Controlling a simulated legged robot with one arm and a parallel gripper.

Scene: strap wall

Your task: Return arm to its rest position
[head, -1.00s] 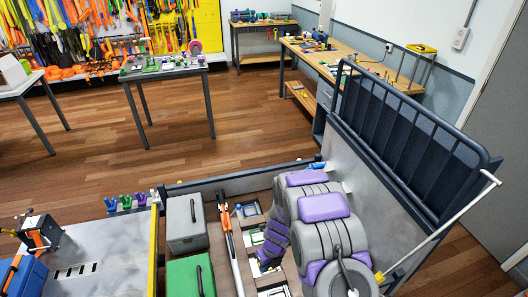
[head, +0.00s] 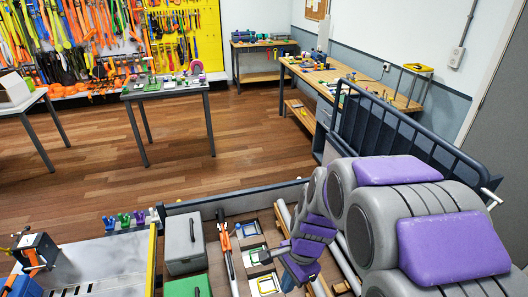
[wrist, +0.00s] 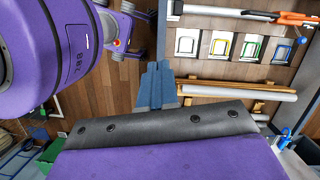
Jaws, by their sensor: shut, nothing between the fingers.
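My arm (head: 395,215), grey with purple pads, is folded and fills the lower right of the head view. Part of my purple body (wrist: 45,65) shows close at the left of the wrist view.
A grey box (head: 184,243) and a green box (head: 188,287) stand left of the orange-handled tool (head: 226,248). A dark rail (head: 400,130) rises behind my arm. Tables (head: 165,92) and a yellow tool wall (head: 205,40) are farther back. The wooden floor between is open.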

